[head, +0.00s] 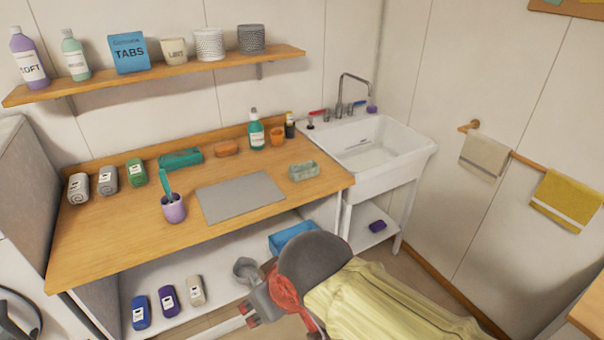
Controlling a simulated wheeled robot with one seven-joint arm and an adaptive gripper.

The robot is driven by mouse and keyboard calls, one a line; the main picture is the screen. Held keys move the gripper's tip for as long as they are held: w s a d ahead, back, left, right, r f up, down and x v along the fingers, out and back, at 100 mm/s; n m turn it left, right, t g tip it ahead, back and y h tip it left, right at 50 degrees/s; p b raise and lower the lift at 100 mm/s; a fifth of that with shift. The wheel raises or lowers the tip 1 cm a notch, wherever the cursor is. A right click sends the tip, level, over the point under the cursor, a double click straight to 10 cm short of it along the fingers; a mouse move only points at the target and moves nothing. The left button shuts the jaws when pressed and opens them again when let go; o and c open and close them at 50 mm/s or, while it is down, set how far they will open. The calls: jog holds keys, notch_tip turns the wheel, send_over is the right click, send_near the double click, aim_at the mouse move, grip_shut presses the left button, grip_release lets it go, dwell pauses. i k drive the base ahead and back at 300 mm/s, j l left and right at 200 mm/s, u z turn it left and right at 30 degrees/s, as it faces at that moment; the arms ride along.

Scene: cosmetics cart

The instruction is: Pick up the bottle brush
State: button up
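A teal long-handled brush (165,184), which looks like the bottle brush, stands tilted in a purple cup (174,211) on the wooden counter (110,232). Its lower part is hidden inside the cup. My gripper (262,312), grey with red parts, is low at the bottom middle of the head view, in front of the counter and well apart from the cup. It is small and partly covered by my own arm, so whether its fingers are open or shut does not show.
A grey mat (240,197) lies right of the cup. A green bottle (257,134), a soap tray (304,171) and several labelled rolls stand along the counter. A wall shelf (170,72) hangs above. A white sink (370,150) is at right. The counter's front left is clear.

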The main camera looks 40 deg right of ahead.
aim_at(161, 174)
jog(key=i+l+u, duration=0.1)
jog(key=i, duration=0.4)
jog(key=i+l, duration=0.15)
jog(key=i, duration=0.35)
jog(key=i+l+u, duration=0.15)
jog(key=i, duration=0.3)
